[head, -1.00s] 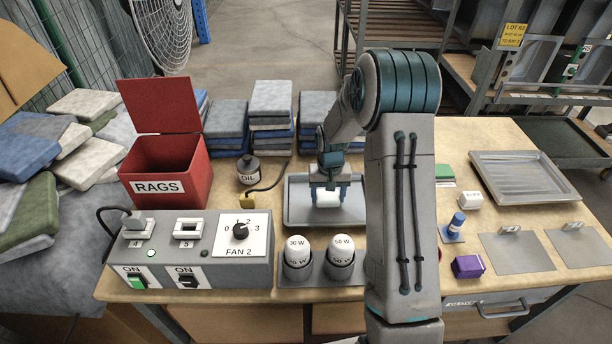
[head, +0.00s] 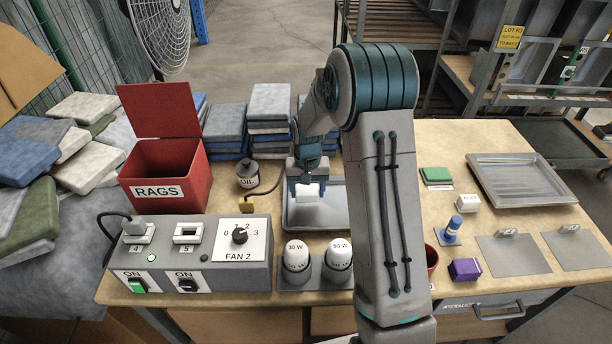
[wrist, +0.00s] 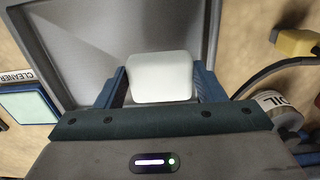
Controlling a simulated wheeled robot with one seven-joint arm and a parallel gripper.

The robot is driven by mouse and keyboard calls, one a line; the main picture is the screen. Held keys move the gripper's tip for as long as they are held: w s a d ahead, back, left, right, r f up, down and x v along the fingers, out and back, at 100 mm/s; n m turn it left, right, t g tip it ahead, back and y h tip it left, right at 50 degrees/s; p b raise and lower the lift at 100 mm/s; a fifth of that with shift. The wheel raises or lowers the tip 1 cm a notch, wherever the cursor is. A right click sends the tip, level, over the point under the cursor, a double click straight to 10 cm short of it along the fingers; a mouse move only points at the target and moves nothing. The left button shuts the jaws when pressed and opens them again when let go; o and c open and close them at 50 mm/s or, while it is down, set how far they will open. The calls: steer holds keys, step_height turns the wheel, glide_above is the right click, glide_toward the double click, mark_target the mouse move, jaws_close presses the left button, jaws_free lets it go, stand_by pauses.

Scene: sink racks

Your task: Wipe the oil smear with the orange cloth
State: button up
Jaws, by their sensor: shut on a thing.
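My gripper (head: 307,184) is shut on a white block (head: 308,194) with rounded edges. In the wrist view the block (wrist: 160,77) sits between the two blue fingers of my gripper (wrist: 161,84). The block is over the left part of a grey metal tray (head: 338,205), which also shows in the wrist view (wrist: 95,45). I cannot tell whether the block touches the tray. I see no orange cloth and cannot make out an oil smear in either view. My arm hides part of the bench to the tray's right.
An oil can (head: 247,173) stands left of the tray, near a red RAGS bin (head: 165,175). A switch box (head: 190,255) and two white-topped cylinders (head: 297,262) stand in front. At right are a blue stamp-like piece (head: 454,228), a purple block (head: 465,269) and another tray (head: 520,180).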

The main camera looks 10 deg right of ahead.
steer(key=shift+r+p, duration=1.05)
steer(key=shift+r, duration=1)
